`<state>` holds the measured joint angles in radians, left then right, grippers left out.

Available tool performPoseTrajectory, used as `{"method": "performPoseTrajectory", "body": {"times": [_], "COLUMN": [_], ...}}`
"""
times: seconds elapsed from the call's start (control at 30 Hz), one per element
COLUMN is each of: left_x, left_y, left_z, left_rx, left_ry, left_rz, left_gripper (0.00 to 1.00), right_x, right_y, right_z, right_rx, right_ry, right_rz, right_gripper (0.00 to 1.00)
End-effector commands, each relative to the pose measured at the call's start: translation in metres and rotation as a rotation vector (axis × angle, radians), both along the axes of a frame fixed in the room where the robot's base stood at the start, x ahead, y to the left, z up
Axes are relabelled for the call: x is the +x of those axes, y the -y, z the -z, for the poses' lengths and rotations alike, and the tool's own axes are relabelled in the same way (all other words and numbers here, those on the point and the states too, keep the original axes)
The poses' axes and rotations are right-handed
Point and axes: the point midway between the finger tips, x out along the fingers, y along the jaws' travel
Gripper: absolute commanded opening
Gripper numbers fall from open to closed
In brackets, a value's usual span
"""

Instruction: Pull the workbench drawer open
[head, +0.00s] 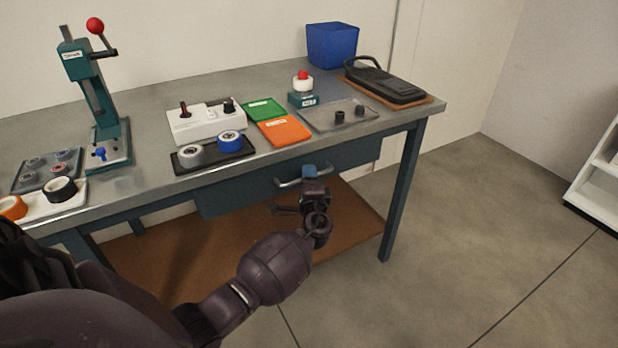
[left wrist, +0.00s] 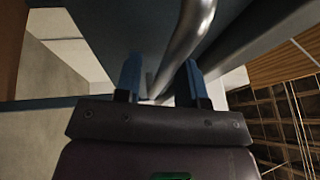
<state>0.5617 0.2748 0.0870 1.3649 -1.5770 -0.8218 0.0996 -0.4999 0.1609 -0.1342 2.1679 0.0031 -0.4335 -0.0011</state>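The workbench (head: 235,90) has a blue drawer (head: 235,196) under its top; its front looks closed. A silver bar handle (head: 288,183) is on the drawer front. My left gripper (head: 311,172) is at the right part of this handle. In the left wrist view, its two blue fingers (left wrist: 160,82) are apart, and the handle (left wrist: 190,35) runs between and beyond them. I cannot tell whether either finger touches the bar. My right gripper is not in view.
A brown lower shelf (head: 190,265) lies below.

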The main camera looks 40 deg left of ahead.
Motion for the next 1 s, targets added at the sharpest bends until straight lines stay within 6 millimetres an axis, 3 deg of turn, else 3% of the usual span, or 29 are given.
{"method": "performPoseTrajectory", "body": {"times": [0.23,0.5,1.0], "left_x": [0.001,0.0,-0.004], "left_y": [0.0,0.0,0.011], "left_z": [0.0,0.0,0.001], "left_rx": [0.0,0.0,-0.001], "left_ry": [0.0,0.0,-0.001], "left_rz": [0.0,0.001,0.003], "left_gripper": [0.37,0.0,0.0], "right_x": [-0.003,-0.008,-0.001], "right_y": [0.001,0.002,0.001], "right_z": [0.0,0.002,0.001], "right_rx": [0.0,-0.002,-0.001], "right_ry": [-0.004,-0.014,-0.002], "right_rz": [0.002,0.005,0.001], "right_gripper": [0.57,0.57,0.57]}}
